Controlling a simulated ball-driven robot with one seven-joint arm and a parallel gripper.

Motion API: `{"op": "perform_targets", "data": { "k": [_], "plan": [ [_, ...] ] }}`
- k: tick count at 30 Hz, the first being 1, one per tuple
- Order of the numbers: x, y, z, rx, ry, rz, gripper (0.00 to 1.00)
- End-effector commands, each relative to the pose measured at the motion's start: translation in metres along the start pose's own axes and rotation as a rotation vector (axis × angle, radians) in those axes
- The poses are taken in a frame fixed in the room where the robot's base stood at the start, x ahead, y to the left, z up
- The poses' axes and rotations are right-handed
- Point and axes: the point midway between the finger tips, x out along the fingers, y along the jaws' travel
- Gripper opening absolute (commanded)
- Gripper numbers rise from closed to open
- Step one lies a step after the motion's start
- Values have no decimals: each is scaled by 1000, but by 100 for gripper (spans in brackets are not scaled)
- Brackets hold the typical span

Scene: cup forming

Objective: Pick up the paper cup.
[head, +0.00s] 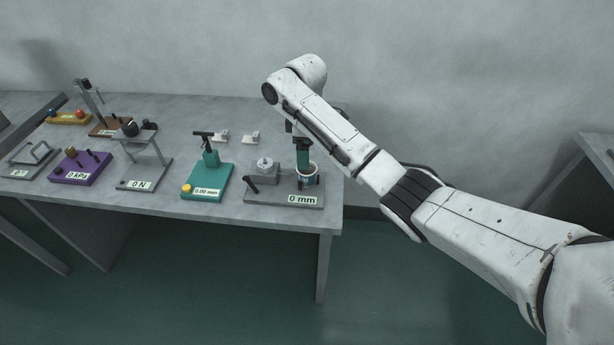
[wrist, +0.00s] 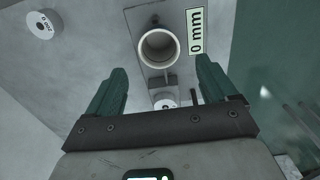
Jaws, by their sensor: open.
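The paper cup (head: 308,174) stands upright on a grey plate (head: 270,196) with a "0 mm" label, near the right end of the bench. In the wrist view the cup (wrist: 159,47) shows its pale round rim and open mouth from above. My gripper (head: 303,156) points down from above at the cup, its green fingers overlapping the cup's rim in the head view. In the wrist view my gripper (wrist: 161,64) is open, with the fingers spread wide to either side and nothing between them. How far the fingertips are from the cup wall I cannot tell.
A grey round block (head: 265,166) and a dark lever (head: 254,187) sit left of the cup on the same plate. A teal device (head: 207,180) stands further left, with several other instruments beyond. The bench's right edge (head: 340,190) is close by.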

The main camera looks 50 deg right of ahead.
Motion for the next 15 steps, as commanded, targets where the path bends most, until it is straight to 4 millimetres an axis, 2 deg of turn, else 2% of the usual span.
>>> {"op": "perform_targets", "data": {
  "k": [5, 15],
  "plan": [
    [11, 0, 1, 1, -1, -1, 86],
    [54, 1, 5, 1, -2, -1, 86]
  ]
}}
